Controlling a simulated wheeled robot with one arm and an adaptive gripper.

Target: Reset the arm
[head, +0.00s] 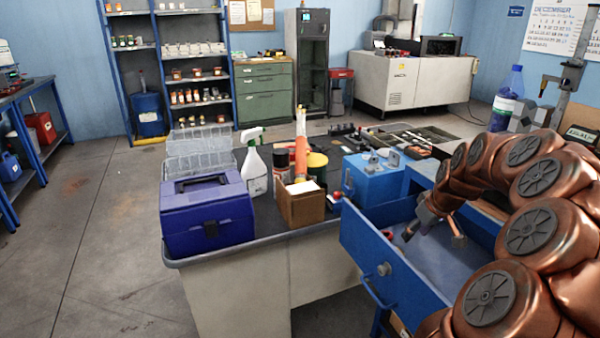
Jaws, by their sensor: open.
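My copper-coloured arm curves in from the right side of the head view and bends down to the left. My gripper (432,237) is at its end, over the open blue drawer (366,257). The gripper is open, with its fingers spread and pointing down, and I see nothing between them. A small red item (388,233) shows inside the drawer near its left wall. My arm hides the drawer's right part.
The bench holds a purple toolbox (207,218), a white spray bottle (254,169), a cardboard box (301,205) and a blue case (372,178) left of my arm. A blue-capped bottle (506,103) stands behind it. Open floor (95,215) lies at left.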

